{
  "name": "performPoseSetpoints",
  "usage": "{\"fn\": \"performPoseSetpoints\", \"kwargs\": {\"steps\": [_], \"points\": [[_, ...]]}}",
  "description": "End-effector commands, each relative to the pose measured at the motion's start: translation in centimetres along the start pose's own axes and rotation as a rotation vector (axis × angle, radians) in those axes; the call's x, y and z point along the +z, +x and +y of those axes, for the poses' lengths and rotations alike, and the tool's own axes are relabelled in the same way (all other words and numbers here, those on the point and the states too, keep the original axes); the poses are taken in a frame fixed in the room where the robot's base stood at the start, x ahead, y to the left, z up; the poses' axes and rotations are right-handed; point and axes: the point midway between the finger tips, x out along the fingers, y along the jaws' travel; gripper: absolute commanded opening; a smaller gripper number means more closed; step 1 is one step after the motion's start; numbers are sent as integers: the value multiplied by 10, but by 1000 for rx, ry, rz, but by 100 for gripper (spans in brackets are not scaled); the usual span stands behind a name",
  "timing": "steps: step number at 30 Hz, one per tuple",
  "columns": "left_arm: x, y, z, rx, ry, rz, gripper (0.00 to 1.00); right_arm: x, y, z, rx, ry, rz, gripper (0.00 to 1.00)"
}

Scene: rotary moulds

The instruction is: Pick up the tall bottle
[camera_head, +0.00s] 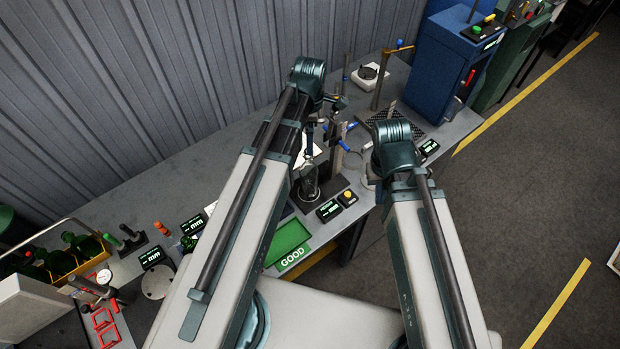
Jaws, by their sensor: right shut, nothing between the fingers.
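A tall clear glass bottle (309,182) stands upright on the bench near the middle of the head view, just behind the green tray. My left arm reaches over the bench on the bottle's left; its gripper (311,128) is small and partly hidden above the bottle, and I cannot tell whether it is open or touches the neck. My right gripper (367,149) is shut and empty, to the right of the bottle and apart from it, partly hidden by its own wrist.
A green tray marked GOOD (289,240) lies at the bench's front edge. Small displays (328,210) stand beside it. A yellow crate (92,258) of green bottles is at the left. A stand with blue knobs (350,126) is behind the bottle. A blue machine (440,75) is at the back right.

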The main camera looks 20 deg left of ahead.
Motion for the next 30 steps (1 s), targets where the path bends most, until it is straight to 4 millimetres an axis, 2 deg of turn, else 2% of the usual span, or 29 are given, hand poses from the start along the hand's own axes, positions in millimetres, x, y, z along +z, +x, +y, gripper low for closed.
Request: {"fn": "performPoseSetpoints", "kwargs": {"steps": [5,19,22,30], "points": [[0,16,0,0,2,0,100,-1,16,-1,1,-6,1,0],[0,80,0,0,4,0,100,-5,80,-6,4,-34,3,0],[0,86,0,0,4,0,100,-6,86,-7,4,-33,3,0],[0,88,-1,0,4,0,100,-6,88,-7,4,-32,3,0]]}}
